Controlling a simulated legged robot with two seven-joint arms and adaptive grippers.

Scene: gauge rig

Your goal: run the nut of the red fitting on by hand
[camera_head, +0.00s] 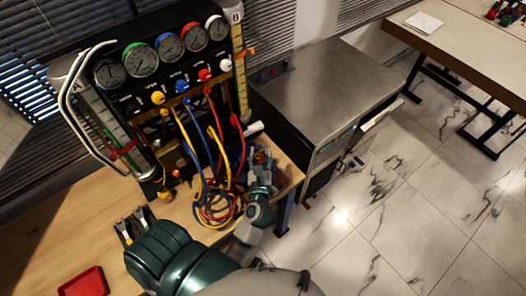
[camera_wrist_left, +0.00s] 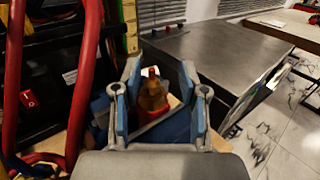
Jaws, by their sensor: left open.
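The red fitting (camera_wrist_left: 152,98) shows in the left wrist view as an amber-brass nut with a red tip above and red below. It stands roughly upright between the fingers of my left gripper (camera_wrist_left: 160,100). The blue-padded fingers are open on either side of it; I cannot tell whether either touches it. In the head view my left gripper (camera_head: 262,162) is at the right end of the wooden bench, beside the hoses, and largely hides the fitting. My right gripper is not in view.
The gauge rig (camera_head: 165,65) stands behind and left, with red, blue and yellow hoses (camera_head: 215,205) hanging close to my gripper. A steel-topped cabinet (camera_head: 330,75) is at the right. A red tray (camera_head: 84,283) lies on the bench (camera_head: 60,235) at front left.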

